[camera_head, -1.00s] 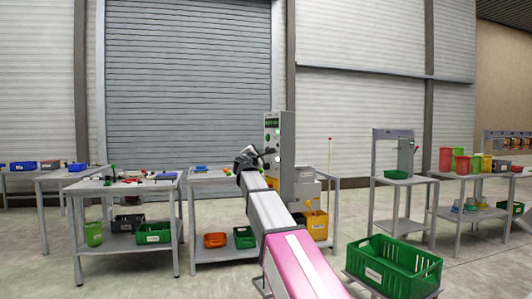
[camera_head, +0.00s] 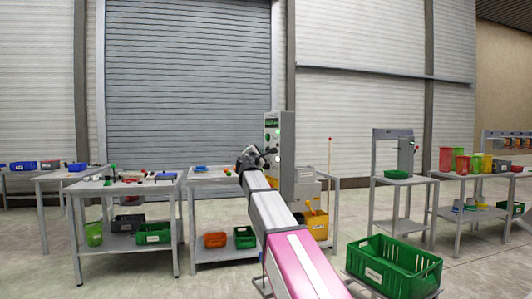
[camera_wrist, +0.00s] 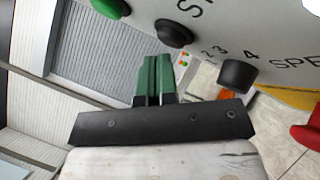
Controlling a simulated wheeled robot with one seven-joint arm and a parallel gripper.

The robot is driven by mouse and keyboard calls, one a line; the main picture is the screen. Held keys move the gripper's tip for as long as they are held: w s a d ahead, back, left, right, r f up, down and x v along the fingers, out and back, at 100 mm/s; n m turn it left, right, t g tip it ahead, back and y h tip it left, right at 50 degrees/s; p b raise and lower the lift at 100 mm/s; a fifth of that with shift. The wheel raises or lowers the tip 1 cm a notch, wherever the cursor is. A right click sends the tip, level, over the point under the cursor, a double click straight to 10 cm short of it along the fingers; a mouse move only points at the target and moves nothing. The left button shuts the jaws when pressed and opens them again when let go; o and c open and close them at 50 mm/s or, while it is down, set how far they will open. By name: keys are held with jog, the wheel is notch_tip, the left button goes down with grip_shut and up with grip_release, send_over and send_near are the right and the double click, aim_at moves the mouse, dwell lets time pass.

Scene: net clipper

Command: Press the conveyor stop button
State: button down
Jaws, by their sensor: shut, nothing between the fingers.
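A grey control box (camera_head: 287,135) stands upright on a table in the head view. In the wrist view its pale panel (camera_wrist: 225,40) fills the top and carries a green button (camera_wrist: 112,7), a black button (camera_wrist: 174,32), a black knob (camera_wrist: 238,74) beside the numbers 2, 3, 4, and a red button (camera_wrist: 308,134) at the right edge. The lettering is cut off, so I cannot tell which button is marked stop. My gripper (camera_wrist: 157,60) is shut and empty, its green fingertips just below the black button in the picture. Contact is not visible. In the head view my gripper (camera_head: 268,158) is beside the box.
A table with small parts (camera_head: 125,187) stands left. A green crate (camera_head: 395,262) is at front right. Behind are a press-like stand (camera_head: 378,155) and a shutter (camera_head: 185,80). Open floor lies at front left.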

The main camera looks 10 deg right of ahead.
jog(key=shift+w+d, duration=0.2)
jog(key=shift+d, duration=0.2)
dwell(0.4)
jog(key=shift+a, duration=0.1)
jog(key=shift+s+a, duration=0.35)
jog(key=shift+a, duration=0.35)
dwell(0.3)
jog(key=shift+s+a, duration=0.3)
jog(key=shift+a, duration=0.5)
jog(key=shift+s+a, duration=0.3)
jog(key=shift+a, duration=0.45)
jog(key=shift+s+a, duration=0.3)
jog(key=shift+a, duration=0.5)
jog(key=shift+s, duration=0.1)
